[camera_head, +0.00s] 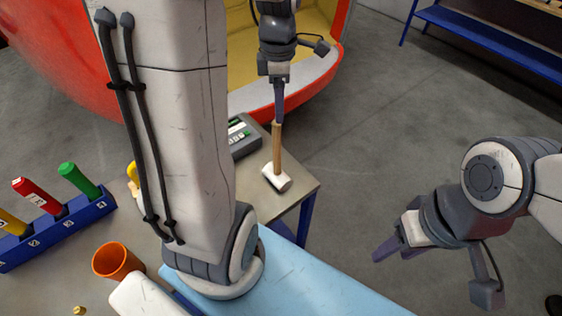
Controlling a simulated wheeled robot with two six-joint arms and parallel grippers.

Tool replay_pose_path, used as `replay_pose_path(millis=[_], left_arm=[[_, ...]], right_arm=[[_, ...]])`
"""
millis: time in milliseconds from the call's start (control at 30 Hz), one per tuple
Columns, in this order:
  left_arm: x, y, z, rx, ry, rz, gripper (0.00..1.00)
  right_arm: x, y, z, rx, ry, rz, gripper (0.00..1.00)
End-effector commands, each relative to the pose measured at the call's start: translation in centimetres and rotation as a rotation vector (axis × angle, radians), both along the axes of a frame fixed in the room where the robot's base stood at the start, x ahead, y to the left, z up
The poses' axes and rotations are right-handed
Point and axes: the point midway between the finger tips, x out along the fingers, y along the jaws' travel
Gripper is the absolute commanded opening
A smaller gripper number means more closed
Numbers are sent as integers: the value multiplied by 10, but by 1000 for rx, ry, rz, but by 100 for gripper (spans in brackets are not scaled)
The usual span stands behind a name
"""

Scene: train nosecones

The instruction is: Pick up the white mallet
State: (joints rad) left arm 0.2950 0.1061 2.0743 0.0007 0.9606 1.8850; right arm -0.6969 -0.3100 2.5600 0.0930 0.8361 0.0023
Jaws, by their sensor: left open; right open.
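The white mallet (276,178) has a white head and a light wooden handle (277,148). Its head rests near the corner of the grey table, and its handle points up in the picture. My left gripper (279,108) is at the handle's upper end, with its dark fingers lined up with the handle. It is open; the fingers overlap in this view, so I cannot tell whether the handle's end is between them. My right gripper (392,248) is open and empty, off to the right of the table over the floor.
A grey device (243,136) lies just left of the mallet. A blue rack (60,230) with coloured-handled tools and an orange cup (117,261) are at the left. A light blue mat (300,285) lies in front. A red nosecone (318,82) stands behind.

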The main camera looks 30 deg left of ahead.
Motion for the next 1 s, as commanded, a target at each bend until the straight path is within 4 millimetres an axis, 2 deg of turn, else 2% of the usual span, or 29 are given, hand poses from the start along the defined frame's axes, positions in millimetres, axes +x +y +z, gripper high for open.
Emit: replay_pose_path(millis=[300,533,800,1000], left_arm=[[-1,4,-43,0,6,39,64],[-1,5,-60,-1,5,38,64],[-2,7,-98,-1,5,38,64],[-1,7,-104,1,1,37,64]], right_arm=[[0,0,7,0,0,0,50],[0,0,13,0,0,0,50],[0,0,24,0,0,0,50],[0,0,23,0,0,1,50]])
